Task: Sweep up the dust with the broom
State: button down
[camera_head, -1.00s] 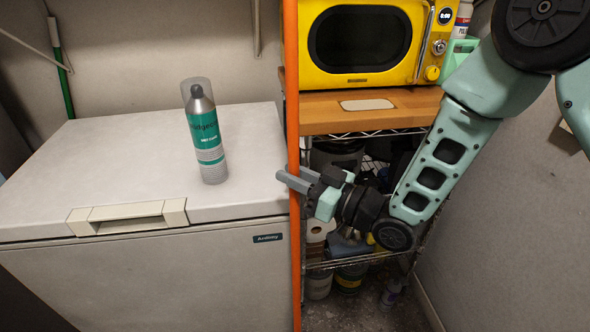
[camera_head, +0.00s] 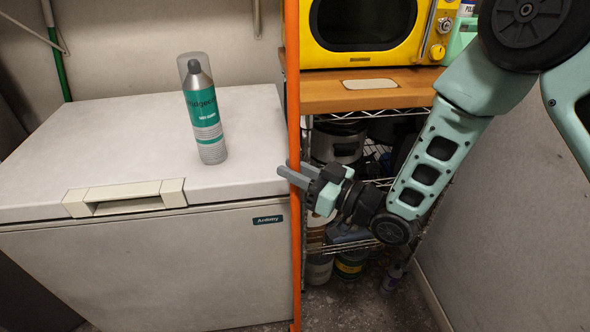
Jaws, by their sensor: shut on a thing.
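An orange pole (camera_head: 292,100), which looks like the broom's handle, stands upright between the white chest freezer and the wire shelf. It runs past the top and bottom of the picture, so the broom's head is out of view. My gripper (camera_head: 289,175) is shut on the pole at about mid-height, with its fingers pointing left around it. My arm comes in from the upper right. I see no clear pile of dust on the visible strip of floor (camera_head: 345,312).
A white chest freezer (camera_head: 150,270) fills the left, with a spray can (camera_head: 207,120) on its lid. A wire shelf (camera_head: 370,185) with a yellow microwave (camera_head: 362,30) on its wooden top stands behind my arm. A green pole (camera_head: 57,65) leans at the back left.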

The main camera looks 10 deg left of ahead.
jog(key=shift+f+b, duration=0.9)
jog(key=shift+f, duration=0.05)
dwell(0.5)
jog(key=shift+w+d+r, duration=0.1)
jog(key=shift+w+d, duration=0.1)
jog(key=shift+d, duration=0.4)
jog(key=shift+w+d+r, duration=0.1)
jog(key=shift+w+d, duration=0.15)
jog(key=shift+d, duration=0.4)
jog(key=shift+w+d, duration=0.2)
jog(key=shift+d, duration=0.4)
jog(key=shift+d, duration=0.1)
jog(key=shift+w+d+f+b, duration=0.1)
jog(key=shift+w+d+b, duration=0.2)
jog(key=shift+d, duration=0.65)
jog(key=shift+w+d+f+b, duration=0.1)
jog(key=shift+w+d+b, duration=0.2)
jog(key=shift+d, duration=0.7)
jog(key=shift+w+d+f+b, duration=0.2)
jog(key=shift+w+d, duration=0.1)
jog(key=shift+d, duration=0.65)
jog(key=shift+w+d+f+b, duration=0.1)
jog(key=shift+w+d+b, duration=0.15)
jog(key=shift+d, duration=0.65)
jog(key=shift+d, duration=0.1)
